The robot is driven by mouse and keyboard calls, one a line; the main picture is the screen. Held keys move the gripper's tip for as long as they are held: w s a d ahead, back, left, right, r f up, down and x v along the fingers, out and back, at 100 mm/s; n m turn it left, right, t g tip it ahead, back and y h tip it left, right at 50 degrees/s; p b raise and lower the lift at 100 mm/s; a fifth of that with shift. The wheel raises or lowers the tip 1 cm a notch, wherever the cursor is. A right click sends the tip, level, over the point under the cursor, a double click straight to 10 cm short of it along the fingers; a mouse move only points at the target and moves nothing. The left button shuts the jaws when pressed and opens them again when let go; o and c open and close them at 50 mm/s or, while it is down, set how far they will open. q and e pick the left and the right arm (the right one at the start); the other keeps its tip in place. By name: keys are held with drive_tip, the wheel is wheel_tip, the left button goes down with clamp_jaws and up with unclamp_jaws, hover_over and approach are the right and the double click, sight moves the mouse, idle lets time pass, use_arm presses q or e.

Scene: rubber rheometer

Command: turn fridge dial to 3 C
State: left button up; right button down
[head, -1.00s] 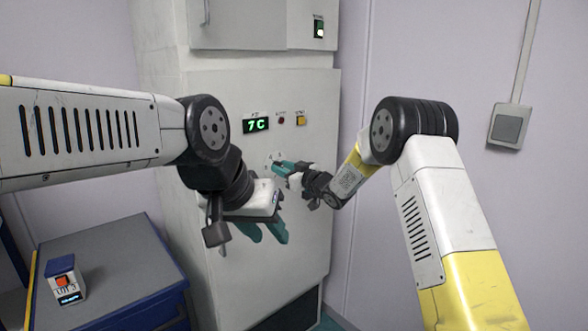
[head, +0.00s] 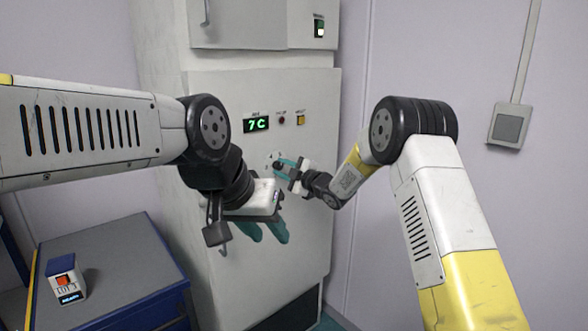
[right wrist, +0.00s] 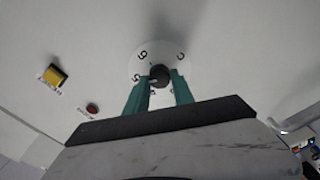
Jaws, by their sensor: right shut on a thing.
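The fridge (head: 310,220) is a tall pale cabinet. Its green display (head: 256,125) reads 7 C. In the right wrist view the dial (right wrist: 160,75) is a dark round knob on a white disc with numbers around it. My right gripper (head: 282,166) is at the dial, with its teal fingers on either side of the knob; in the right wrist view the right gripper (right wrist: 159,85) is shut on it. The fingers hide part of the number ring. My left gripper (head: 262,232) hangs in front of the fridge, lower and to the left, its teal fingers apart and empty.
A red button (head: 281,121) and a yellow button (head: 300,119) sit beside the display. A blue cabinet (head: 110,270) with a small device (head: 67,277) on top stands at lower left. A wall switch (head: 509,128) is at right.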

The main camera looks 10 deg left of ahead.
drive_tip(key=n, duration=0.6)
drive_tip(key=shift+f, duration=0.1)
drive_tip(key=n, duration=0.5)
drive_tip(key=shift+f+n, duration=0.1)
drive_tip(key=shift+n, duration=0.3)
drive_tip(key=n, duration=0.6)
drive_tip(key=shift+f, duration=0.1)
drive_tip(key=shift+w+d+n, duration=0.1)
drive_tip(key=shift+n, duration=2.7)
drive_tip(key=c, duration=1.1)
unclamp_jaws()
drive_tip(key=shift+d, duration=0.1)
